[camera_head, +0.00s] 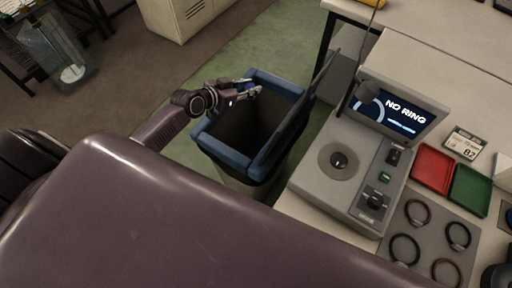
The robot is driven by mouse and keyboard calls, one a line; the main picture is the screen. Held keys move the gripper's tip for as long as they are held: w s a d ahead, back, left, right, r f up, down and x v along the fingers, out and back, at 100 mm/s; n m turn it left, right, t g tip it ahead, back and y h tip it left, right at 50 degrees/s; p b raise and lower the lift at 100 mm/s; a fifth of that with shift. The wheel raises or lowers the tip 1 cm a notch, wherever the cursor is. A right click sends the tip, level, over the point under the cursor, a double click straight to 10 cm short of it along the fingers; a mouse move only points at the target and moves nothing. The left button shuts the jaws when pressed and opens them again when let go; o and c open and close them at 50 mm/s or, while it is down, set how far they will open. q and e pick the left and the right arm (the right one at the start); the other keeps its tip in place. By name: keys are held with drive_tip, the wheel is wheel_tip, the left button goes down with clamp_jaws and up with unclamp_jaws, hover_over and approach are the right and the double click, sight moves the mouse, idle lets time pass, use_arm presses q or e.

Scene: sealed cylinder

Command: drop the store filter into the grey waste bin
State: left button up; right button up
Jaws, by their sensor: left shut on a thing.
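The grey waste bin (210,140), with a blue rim and a dark opening, stands on the floor left of the bench. A tilted dark panel rises along its right side. My left gripper (250,90) reaches in from the left, over the far left part of the bin's rim. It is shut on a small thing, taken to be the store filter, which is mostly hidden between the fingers. My right gripper is not in view.
The bench holds a grey device (325,185) with a screen reading "NO RING", a red tray (432,167), a green tray (470,190) and a mat with several dark rings. A clear container (62,60) stands at far left. My purple arm covers the lower left.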

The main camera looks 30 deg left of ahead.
sight(250, 98)
use_arm(q)
drive_tip(key=shift+f+b, duration=0.65)
drive_tip(key=shift+f, duration=0.2)
wheel_tip(250, 98, down, 3)
drive_tip(key=b, duration=0.2)
drive_tip(key=shift+b, duration=0.4)
drive_tip(key=shift+f+b, duration=0.45)
drive_tip(key=shift+f, duration=0.15)
drive_tip(key=shift+r, duration=0.1)
drive_tip(key=o, duration=1.1)
drive_tip(key=v, duration=1.2)
